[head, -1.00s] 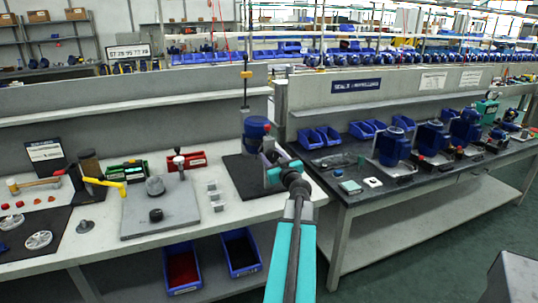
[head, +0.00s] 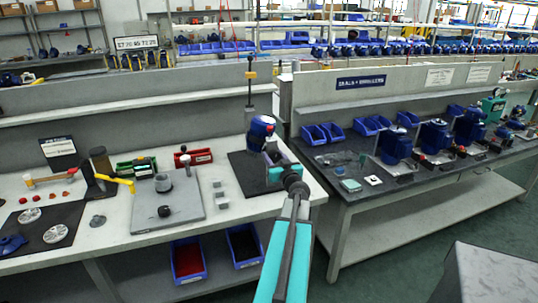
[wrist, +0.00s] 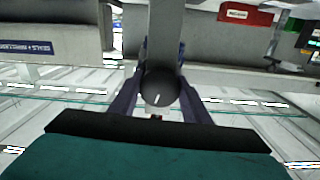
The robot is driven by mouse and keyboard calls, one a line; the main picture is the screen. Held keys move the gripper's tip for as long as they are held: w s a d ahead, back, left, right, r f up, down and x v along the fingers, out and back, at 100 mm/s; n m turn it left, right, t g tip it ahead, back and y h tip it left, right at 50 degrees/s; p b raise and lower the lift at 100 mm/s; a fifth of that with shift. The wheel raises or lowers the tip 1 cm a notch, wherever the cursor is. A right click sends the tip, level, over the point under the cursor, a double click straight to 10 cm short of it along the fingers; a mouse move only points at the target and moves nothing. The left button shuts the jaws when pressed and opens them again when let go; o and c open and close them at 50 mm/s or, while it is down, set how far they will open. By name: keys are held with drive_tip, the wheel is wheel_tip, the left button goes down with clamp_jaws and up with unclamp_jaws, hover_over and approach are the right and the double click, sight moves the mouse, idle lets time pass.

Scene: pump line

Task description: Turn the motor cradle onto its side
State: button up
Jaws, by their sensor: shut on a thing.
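The motor cradle shows in the head view as a blue motor body (head: 260,130) above the black mat on the left bench. My gripper is shut on the cradle. Whether the cradle's lower edge touches the mat is hidden.
The black mat (head: 240,183) lies at the bench's right end. Small grey blocks (head: 219,194) and a grey plate (head: 192,214) are left of it. The right bench (head: 338,190) carries similar blue motors.

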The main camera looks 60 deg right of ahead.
drive_tip(key=shift+w+a+f, duration=0.1)
drive_tip(key=shift+w+a, duration=0.05)
drive_tip(key=shift+a, duration=0.05)
drive_tip(key=o, duration=1.3)
drive_tip(key=shift+o, duration=1)
drive_tip(key=shift+s+d, duration=0.15)
drive_tip(key=shift+s, duration=0.05)
drive_tip(key=shift+s, duration=0.1)
